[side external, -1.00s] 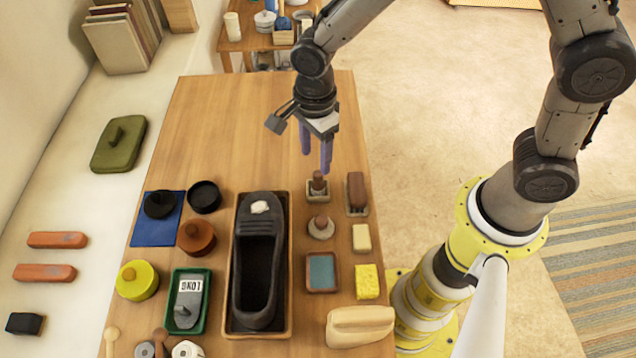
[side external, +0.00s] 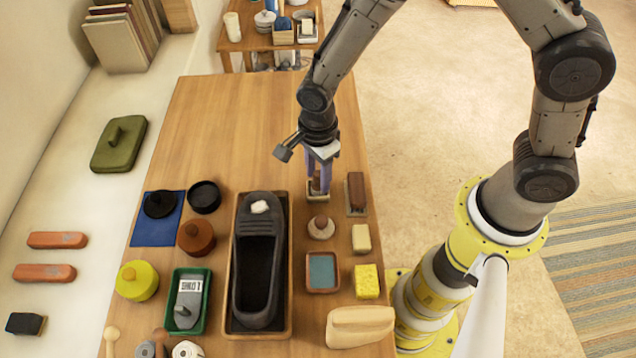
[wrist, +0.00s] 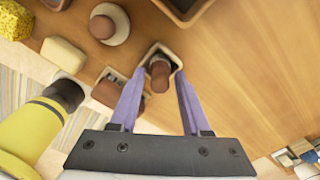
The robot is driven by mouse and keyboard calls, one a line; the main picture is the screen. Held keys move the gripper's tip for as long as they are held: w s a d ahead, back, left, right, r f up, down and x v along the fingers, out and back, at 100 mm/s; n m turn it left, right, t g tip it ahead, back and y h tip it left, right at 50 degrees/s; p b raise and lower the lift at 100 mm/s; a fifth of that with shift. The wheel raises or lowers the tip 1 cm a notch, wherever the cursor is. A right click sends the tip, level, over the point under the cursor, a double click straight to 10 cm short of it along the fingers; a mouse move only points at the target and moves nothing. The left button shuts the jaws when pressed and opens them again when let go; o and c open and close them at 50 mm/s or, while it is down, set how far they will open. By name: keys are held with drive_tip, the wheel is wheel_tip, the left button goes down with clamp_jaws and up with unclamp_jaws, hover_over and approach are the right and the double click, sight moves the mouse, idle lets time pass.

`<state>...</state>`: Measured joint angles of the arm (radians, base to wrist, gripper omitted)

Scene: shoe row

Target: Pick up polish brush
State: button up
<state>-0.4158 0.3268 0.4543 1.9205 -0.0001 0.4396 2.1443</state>
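A small brush with a brown upright handle (wrist: 159,74), which looks like the polish brush, stands in a small square wooden holder (wrist: 177,57). In the side view it is mostly hidden behind my fingers. My gripper (side external: 319,188) points down over this holder at the right part of the table. Its two purple fingers are open. In the wrist view the brown handle shows between and beyond the fingertips (wrist: 158,82), with a gap on each side. I cannot tell how far the fingertips reach down beside the handle.
A brown block-shaped brush (side external: 356,190) in a tray stands close on the right. A round-based knob tool (side external: 321,227) is just in front. A dark shoe (side external: 258,270) in a long wooden tray lies to the left. The table's far part (side external: 240,120) is clear.

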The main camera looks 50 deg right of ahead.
sight(318, 173)
clamp_jaws()
idle(0.3)
drive_tip(key=shift+r, duration=0.55)
wheel_tip(318, 173, up, 2)
drive_tip(key=shift+r, duration=0.2)
drive_tip(key=s+d+r, duration=0.2)
drive_tip(key=s+r, duration=0.2)
drive_tip(key=s, duration=0.2)
drive_tip(key=s+d+r, duration=0.3)
drive_tip(key=s+r, duration=0.2)
drive_tip(key=s, duration=0.2)
drive_tip(key=shift+d+r, duration=0.25)
drive_tip(key=shift+d, duration=0.1)
